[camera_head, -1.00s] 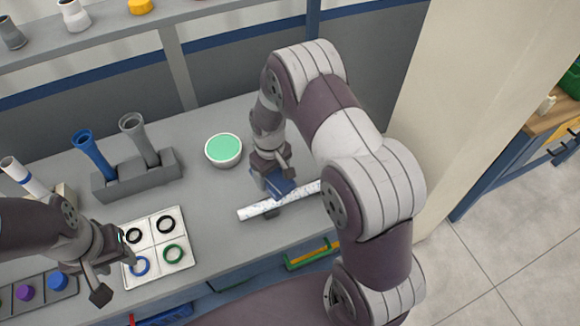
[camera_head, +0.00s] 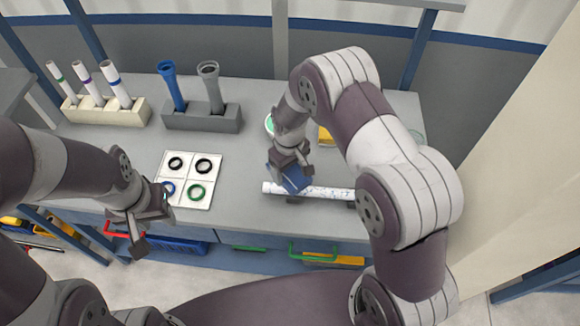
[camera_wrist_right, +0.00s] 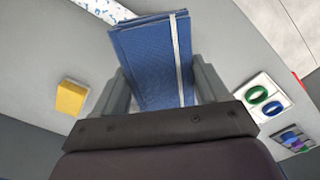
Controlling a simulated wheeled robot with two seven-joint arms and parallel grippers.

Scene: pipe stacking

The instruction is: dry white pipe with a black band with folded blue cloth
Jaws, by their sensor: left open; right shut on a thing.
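A white pipe (camera_head: 328,192) with bluish speckles lies along the front right of the bench. No black band shows on it; its right end is hidden by my right arm. A corner of it shows in the right wrist view (camera_wrist_right: 101,9). My right gripper (camera_head: 289,166) is shut on a folded blue cloth (camera_head: 292,180) with a pale stripe, clear in the right wrist view (camera_wrist_right: 150,55). In the head view the cloth overlaps the pipe near its left end; I cannot tell whether they touch. My left gripper (camera_head: 150,220) is open and empty near the bench's front edge.
A cream rack (camera_head: 106,112) holds banded white pipes; a grey rack (camera_head: 202,121) holds a blue and a grey pipe. A white tray (camera_head: 184,180) with rings lies near my left gripper.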

